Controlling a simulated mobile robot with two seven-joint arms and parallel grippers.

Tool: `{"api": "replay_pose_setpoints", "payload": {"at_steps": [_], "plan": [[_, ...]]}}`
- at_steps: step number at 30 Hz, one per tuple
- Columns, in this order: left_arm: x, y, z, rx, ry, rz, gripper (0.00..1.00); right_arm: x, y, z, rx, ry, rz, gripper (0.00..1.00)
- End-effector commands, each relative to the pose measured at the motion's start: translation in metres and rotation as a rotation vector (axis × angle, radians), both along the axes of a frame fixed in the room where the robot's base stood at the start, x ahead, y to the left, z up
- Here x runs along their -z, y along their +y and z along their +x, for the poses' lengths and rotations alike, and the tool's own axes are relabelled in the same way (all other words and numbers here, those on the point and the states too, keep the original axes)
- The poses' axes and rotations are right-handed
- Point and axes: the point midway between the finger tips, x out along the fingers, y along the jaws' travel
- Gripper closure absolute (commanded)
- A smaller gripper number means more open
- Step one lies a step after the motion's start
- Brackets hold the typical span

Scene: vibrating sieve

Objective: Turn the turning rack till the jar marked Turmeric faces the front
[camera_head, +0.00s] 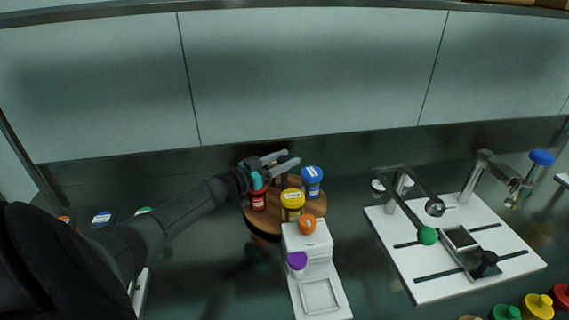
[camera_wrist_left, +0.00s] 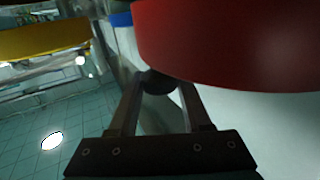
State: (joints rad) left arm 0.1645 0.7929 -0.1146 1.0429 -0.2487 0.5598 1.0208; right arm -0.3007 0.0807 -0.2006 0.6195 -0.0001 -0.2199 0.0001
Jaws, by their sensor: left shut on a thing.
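The round wooden turning rack (camera_head: 274,222) stands at the centre of the head view. It carries a red jar (camera_head: 257,200) at its left front, a yellow jar (camera_head: 292,204) at the front and a blue jar (camera_head: 311,181) at the right back. The label writing is too small to read, so I cannot tell which is Turmeric. My left gripper (camera_head: 283,158) reaches over the rack above the red jar. In the left wrist view its fingers are shut on a dark round knob (camera_wrist_left: 158,82), close to a big red round surface (camera_wrist_left: 225,48). My right gripper is not in view.
A white device with an orange knob (camera_head: 306,225) and a purple knob (camera_head: 297,260) stands close in front of the rack. A white board (camera_head: 440,285) with metal fixtures lies to the right. Coloured knobbed pieces (camera_head: 538,306) sit at the lower right. A wall rises behind.

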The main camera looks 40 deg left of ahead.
Motion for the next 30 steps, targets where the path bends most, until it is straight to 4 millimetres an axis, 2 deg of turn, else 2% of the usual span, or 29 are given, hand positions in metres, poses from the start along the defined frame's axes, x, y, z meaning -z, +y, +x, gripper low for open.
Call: {"api": "replay_pose_setpoints", "payload": {"at_steps": [9,25,26,30], "plan": [[0.0020,0.0002,-0.0002,0.063,0.002,0.004,1.00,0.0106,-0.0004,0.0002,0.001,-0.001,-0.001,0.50],[0.0010,-0.0003,-0.0003,0.077,0.003,0.003,1.00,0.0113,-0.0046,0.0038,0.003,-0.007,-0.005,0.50],[0.0010,-0.0003,-0.0002,0.076,0.003,0.003,0.50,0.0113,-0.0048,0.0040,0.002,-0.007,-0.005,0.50],[0.0008,-0.0003,-0.0002,0.076,0.002,0.002,0.35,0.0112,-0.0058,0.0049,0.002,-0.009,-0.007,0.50]]}}
